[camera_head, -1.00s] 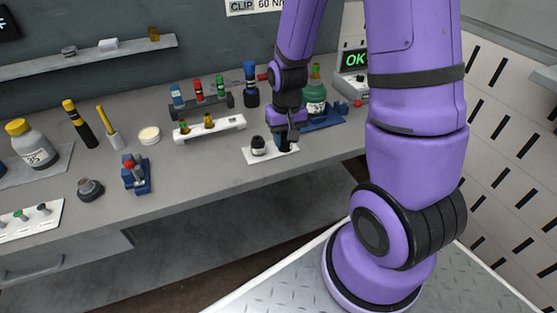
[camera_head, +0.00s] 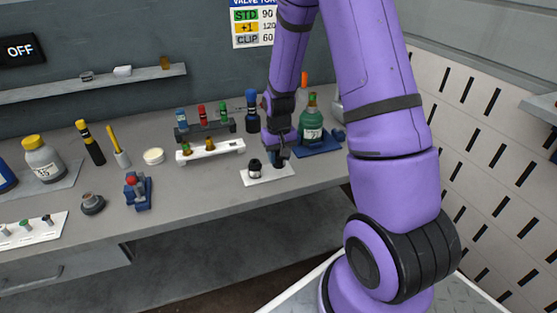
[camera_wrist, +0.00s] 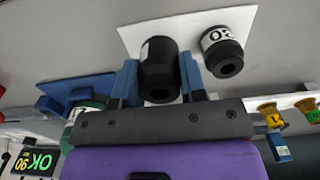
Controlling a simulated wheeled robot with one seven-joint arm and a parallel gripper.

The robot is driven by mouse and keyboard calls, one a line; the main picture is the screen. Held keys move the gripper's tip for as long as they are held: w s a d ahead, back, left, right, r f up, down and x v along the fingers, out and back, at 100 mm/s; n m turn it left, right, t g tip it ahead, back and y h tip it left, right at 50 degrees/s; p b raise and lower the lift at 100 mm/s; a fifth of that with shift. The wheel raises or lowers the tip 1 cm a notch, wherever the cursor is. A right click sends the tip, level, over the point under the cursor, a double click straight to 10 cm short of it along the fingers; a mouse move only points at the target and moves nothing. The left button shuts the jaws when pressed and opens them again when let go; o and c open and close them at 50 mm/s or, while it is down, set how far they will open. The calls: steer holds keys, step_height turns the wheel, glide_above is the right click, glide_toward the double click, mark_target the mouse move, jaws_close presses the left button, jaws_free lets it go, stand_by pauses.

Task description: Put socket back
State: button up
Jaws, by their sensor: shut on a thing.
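A white socket plate (camera_head: 270,176) lies on the bench in the head view. It also shows in the wrist view (camera_wrist: 150,34). One black socket with a white label (camera_head: 255,169) stands on its left part; in the wrist view this socket (camera_wrist: 224,52) is to the right of my gripper. My gripper (camera_head: 278,160) is at the right part of the plate, pointing down. In the wrist view its blue fingers (camera_wrist: 158,84) are shut on a larger black socket (camera_wrist: 159,66) with a pale label. I cannot tell whether the held socket touches the plate.
Behind the plate is a white rack (camera_head: 211,152) with small coloured pieces. A green bottle (camera_head: 311,125) stands on a blue base (camera_head: 320,147) to the right. A blue fixture (camera_head: 138,190) stands to the left. The bench front near the plate is clear.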

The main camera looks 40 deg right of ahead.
steer(key=shift+w+d+f, duration=0.15)
steer(key=shift+w+d, duration=0.6)
steer(key=shift+w, duration=0.35)
steer(key=shift+f, duration=1.75)
steer(key=o, duration=1)
steer(key=shift+f, duration=0.1)
